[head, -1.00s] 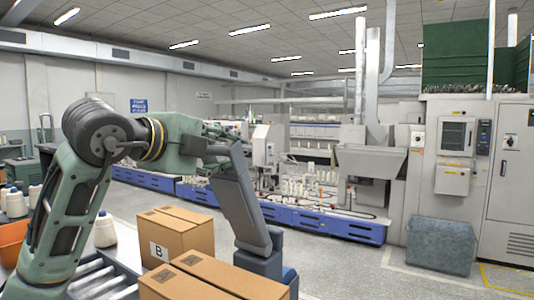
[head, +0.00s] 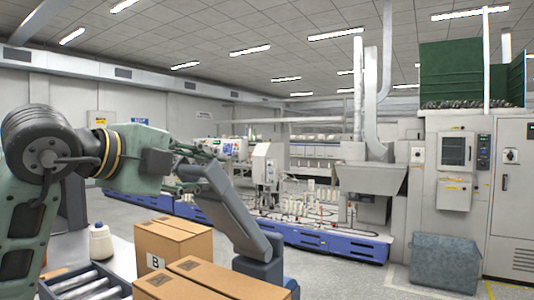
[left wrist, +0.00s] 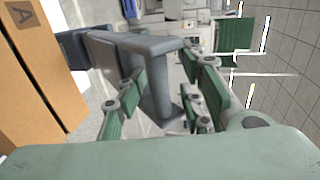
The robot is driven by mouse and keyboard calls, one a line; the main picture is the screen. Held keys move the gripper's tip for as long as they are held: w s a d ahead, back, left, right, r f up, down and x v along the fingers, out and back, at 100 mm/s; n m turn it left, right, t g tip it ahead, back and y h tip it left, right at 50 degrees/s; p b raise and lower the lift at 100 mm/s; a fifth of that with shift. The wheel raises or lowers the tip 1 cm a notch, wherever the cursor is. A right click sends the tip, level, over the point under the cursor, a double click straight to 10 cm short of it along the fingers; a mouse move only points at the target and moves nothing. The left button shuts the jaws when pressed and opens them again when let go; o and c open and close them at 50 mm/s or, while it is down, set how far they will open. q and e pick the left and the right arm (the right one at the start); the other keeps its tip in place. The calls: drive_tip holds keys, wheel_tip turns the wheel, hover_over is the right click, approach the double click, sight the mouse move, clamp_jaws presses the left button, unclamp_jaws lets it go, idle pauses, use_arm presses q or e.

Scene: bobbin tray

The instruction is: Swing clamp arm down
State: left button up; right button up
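The clamp arm (head: 232,212) is a blue-grey bar. It rises from a dark blue base (head: 266,272) and leans up to the left in the head view. Its broad end also shows in the left wrist view (left wrist: 158,75). My left gripper (head: 192,168) is at the upper end of this bar. In the left wrist view the green-padded fingers of the gripper (left wrist: 160,96) stand wide apart on either side of the bar's end. I cannot tell whether any pad touches it. My right gripper is not in view.
Cardboard boxes (head: 174,238) stand just left of the clamp, on a table with rollers (head: 85,282). Long blue-based machinery (head: 330,240) and a grey bin (head: 444,264) stand farther back. The floor between is clear.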

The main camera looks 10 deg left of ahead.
use_arm(q)
drive_tip(key=shift+a+v, duration=0.25)
drive_tip(key=shift+v, duration=3.2)
drive_tip(key=shift+w+d, duration=0.1)
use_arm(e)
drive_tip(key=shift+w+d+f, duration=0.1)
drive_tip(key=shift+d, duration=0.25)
use_arm(q)
drive_tip(key=shift+r, duration=0.1)
